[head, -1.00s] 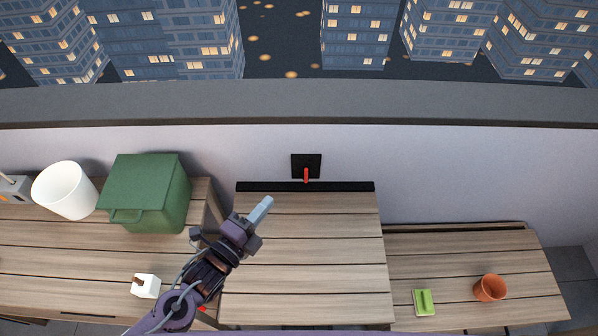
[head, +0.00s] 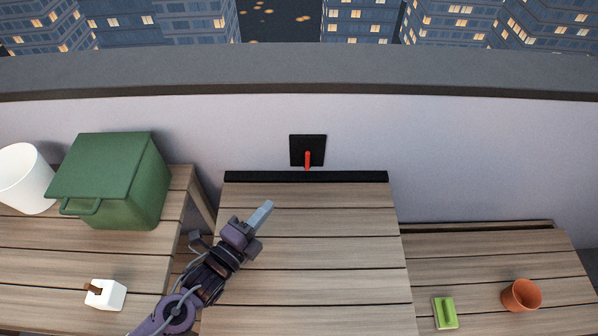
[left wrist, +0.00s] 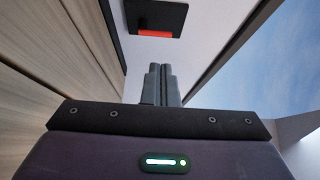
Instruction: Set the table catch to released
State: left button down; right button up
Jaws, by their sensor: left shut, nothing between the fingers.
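The table catch is a black square plate (head: 308,149) with a red lever (head: 308,160), fixed to the pale wall above the table's back edge. The lever hangs downward in the head view. In the left wrist view the plate (left wrist: 155,17) and the red lever (left wrist: 156,33) show at the top, beyond the fingertips. The slatted wood table (head: 310,250) lies below the catch, against a black rail (head: 306,177). My left gripper (head: 264,210) is shut and empty over the table's left part, lower left of the catch and apart from it. My right gripper is not in view.
A green lidded box (head: 115,185), a white bucket (head: 24,180) and a small white container (head: 106,294) stand on the left bench. An orange pot (head: 521,295) and a green sponge-like block (head: 445,312) sit on the right bench. The tabletop is clear.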

pick_arm(q)
jog(key=p, duration=0.2)
send_near(307, 161)
jog(key=x, duration=0.5)
jog(key=shift+x, duration=0.95)
jog(key=shift+a, duration=0.1)
jog(key=shift+r+m+p, duration=0.1)
jog(key=shift+m+p, duration=0.2)
jog(key=shift+p, duration=0.35)
